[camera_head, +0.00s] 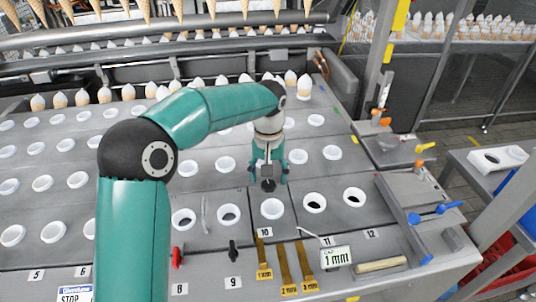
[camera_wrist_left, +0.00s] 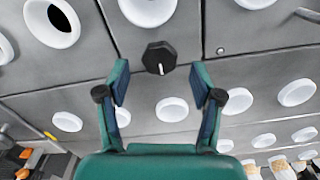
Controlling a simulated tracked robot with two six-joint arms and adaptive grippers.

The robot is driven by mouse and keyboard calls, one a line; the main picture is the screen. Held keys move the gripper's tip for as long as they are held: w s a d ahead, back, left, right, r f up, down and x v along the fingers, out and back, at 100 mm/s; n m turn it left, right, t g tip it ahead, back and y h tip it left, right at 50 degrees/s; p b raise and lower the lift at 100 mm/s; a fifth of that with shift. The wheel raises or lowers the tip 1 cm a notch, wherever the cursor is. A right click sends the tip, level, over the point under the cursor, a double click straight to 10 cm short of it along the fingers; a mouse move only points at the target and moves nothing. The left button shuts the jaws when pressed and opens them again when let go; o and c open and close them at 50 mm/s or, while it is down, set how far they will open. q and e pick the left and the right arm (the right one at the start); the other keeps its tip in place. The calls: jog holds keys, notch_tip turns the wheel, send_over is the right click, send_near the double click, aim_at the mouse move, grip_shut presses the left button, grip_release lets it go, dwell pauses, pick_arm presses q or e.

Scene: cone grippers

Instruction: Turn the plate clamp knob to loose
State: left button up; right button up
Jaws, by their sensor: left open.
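The plate clamp knob is a dark, many-sided knob (camera_head: 268,185) on the grey plate, just above the white-rimmed hole near label 10 in the head view. In the left wrist view the knob (camera_wrist_left: 159,57) shows a short white pointer line at its lower edge. My left gripper (camera_head: 268,176) points down over the knob, its teal fingers apart. In the left wrist view the open fingers (camera_wrist_left: 160,82) stand to either side, with the knob just beyond the tips. I see no contact. My right gripper is not in view.
White-ringed holes cover the plates around the knob. Filled cones (camera_head: 82,97) line the back.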

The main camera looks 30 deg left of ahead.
aim_at(268, 183)
pick_arm(q)
notch_tip(268, 183, up, 10)
dwell(0.3)
jog(key=shift+f, duration=0.1)
dwell(0.3)
